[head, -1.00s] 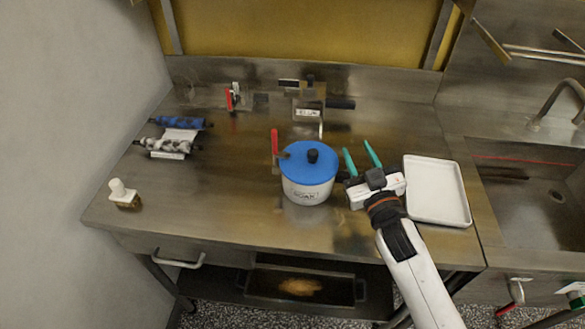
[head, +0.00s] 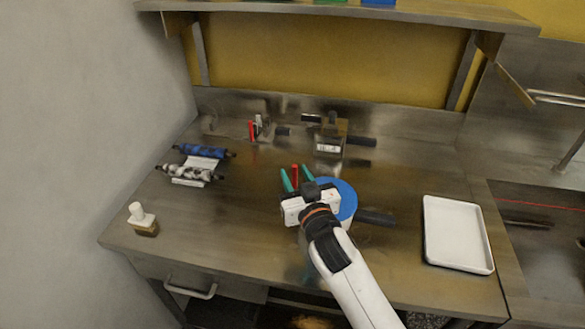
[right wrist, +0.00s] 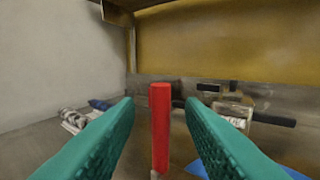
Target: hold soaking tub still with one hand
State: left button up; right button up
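The soaking tub (head: 342,193) is a white pot with a blue lid, on the steel table and partly hidden behind my right arm. An upright red handle (head: 295,170) stands at its left side, and a dark handle (head: 375,218) sticks out to the right. My right gripper (head: 295,176) is open, with green fingers pointing at the red handle. In the right wrist view the red handle (right wrist: 160,125) stands between the open fingers, with visible gaps on both sides. A bit of blue lid (right wrist: 240,160) shows at lower right. My left gripper is not in view.
A white tray (head: 428,240) lies to the right, beside the sink. Blue and grey rollers (head: 203,151) lie at the left, with a small bottle (head: 142,214) in front. A metal block with dark handles (head: 330,135) stands behind the tub.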

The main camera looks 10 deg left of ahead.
aim_at(296, 175)
jog(key=shift+x, duration=1.7)
grip_shut()
